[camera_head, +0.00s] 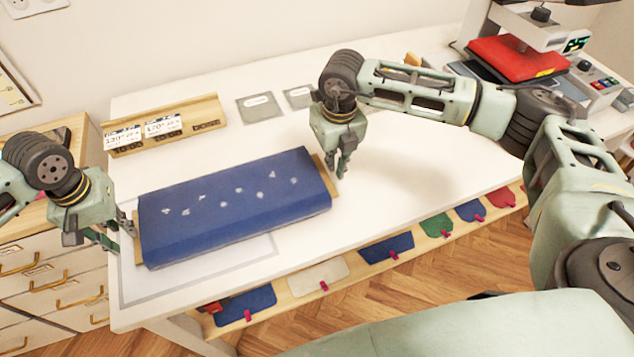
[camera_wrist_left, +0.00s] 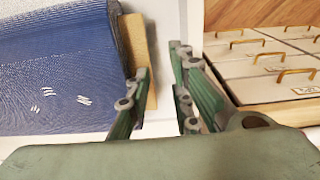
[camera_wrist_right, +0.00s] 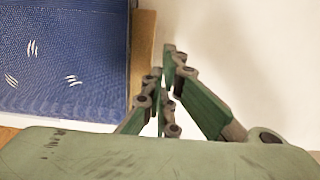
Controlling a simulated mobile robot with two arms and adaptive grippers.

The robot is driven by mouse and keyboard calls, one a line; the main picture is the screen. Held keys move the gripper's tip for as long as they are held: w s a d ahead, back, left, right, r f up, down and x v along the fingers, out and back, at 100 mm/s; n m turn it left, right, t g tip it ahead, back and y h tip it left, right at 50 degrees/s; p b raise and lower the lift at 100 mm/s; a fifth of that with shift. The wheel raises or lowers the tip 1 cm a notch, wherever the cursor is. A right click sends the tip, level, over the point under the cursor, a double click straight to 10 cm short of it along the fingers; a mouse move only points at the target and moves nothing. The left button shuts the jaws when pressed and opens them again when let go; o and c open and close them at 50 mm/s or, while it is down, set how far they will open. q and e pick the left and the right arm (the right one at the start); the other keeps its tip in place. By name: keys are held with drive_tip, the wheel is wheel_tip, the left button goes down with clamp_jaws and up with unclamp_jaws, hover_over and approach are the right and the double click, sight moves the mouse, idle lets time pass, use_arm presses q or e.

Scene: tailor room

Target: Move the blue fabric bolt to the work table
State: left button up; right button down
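The blue fabric bolt (camera_head: 235,205), wound on a flat wooden board with white marks on top, lies on the left part of the white work table (camera_head: 420,190). My left gripper (camera_head: 125,232) is at the bolt's left end, low beside the board's end. My right gripper (camera_head: 342,168) is at the bolt's right end. In the right wrist view its fingers (camera_wrist_right: 162,75) are close together and empty, beside the board's edge (camera_wrist_right: 143,60).
A wooden holder with price cards (camera_head: 165,127) and grey swatches (camera_head: 260,107) lie behind the bolt. A red heat press (camera_head: 518,57) stands at the back right. Drawers (camera_head: 55,285) stand left of the table. Colored swatches (camera_head: 387,248) line a shelf under the front edge. The table's middle is clear.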

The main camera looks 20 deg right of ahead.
drive_tip(key=c, duration=2)
unclamp_jaws()
use_arm(q)
drive_tip(key=shift+r, duration=0.1)
use_arm(e)
drive_tip(key=shift+r, duration=0.3)
use_arm(q)
wheel_tip(320, 180, up, 12)
drive_tip(key=shift+s, duration=0.4)
use_arm(e)
drive_tip(key=r, duration=0.7)
drive_tip(key=s+r, duration=0.1)
drive_tip(key=r, duration=0.3)
drive_tip(key=shift+r, duration=0.2)
